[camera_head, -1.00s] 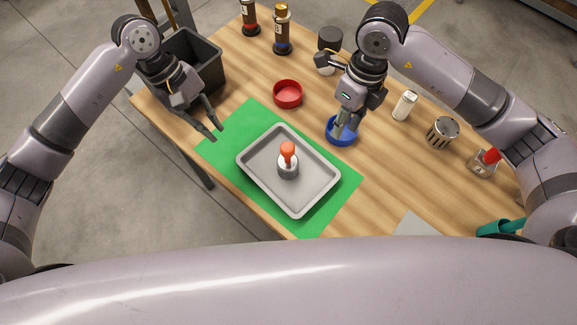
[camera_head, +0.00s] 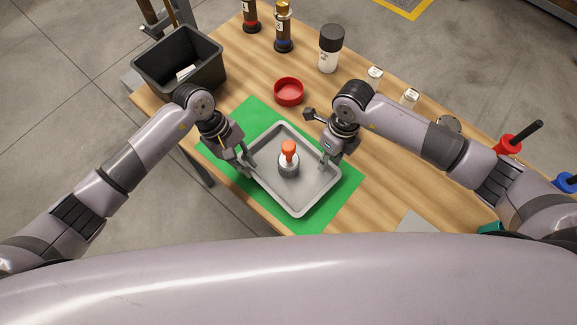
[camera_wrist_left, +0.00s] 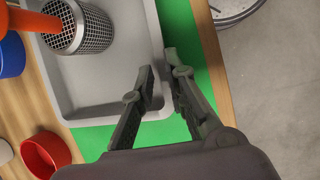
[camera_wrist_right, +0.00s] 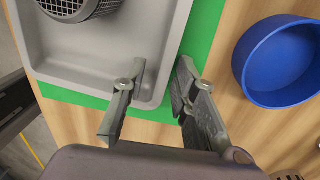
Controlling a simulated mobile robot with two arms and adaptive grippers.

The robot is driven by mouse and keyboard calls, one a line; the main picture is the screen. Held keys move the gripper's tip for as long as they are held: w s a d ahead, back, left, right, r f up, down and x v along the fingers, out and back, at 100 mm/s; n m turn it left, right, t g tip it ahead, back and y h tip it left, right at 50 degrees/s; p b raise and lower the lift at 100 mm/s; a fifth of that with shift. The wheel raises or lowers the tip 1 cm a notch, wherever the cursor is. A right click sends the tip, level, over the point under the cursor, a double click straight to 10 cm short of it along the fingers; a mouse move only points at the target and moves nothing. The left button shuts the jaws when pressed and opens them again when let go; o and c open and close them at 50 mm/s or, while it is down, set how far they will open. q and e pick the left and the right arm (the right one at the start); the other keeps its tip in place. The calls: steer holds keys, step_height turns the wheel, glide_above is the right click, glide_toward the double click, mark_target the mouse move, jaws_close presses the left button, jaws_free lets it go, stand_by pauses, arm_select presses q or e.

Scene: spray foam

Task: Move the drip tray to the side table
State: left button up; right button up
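The drip tray (camera_head: 300,207) is a shallow grey rectangular tray on a green mat (camera_head: 335,205) on the wooden table. A mesh-sided metal cylinder with an orange top (camera_head: 288,160) stands upright in it. My left gripper (camera_head: 246,163) is at the tray's left rim; in the left wrist view its fingers (camera_wrist_left: 161,62) straddle the rim with a small gap. My right gripper (camera_head: 327,161) is at the opposite rim; in the right wrist view its fingers (camera_wrist_right: 162,63) are apart, one inside and one outside the rim. I cannot make out a side table.
A red bowl (camera_head: 289,91) lies beyond the mat, and a blue bowl (camera_wrist_right: 280,62) is close to my right gripper. Bottles (camera_head: 283,30), a black-capped jar (camera_head: 329,50) and small containers (camera_head: 410,97) stand farther back. A black bin (camera_head: 180,65) is at the left.

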steer(key=shift+f, duration=0.65)
steer(key=shift+c, duration=0.2)
jaws_close()
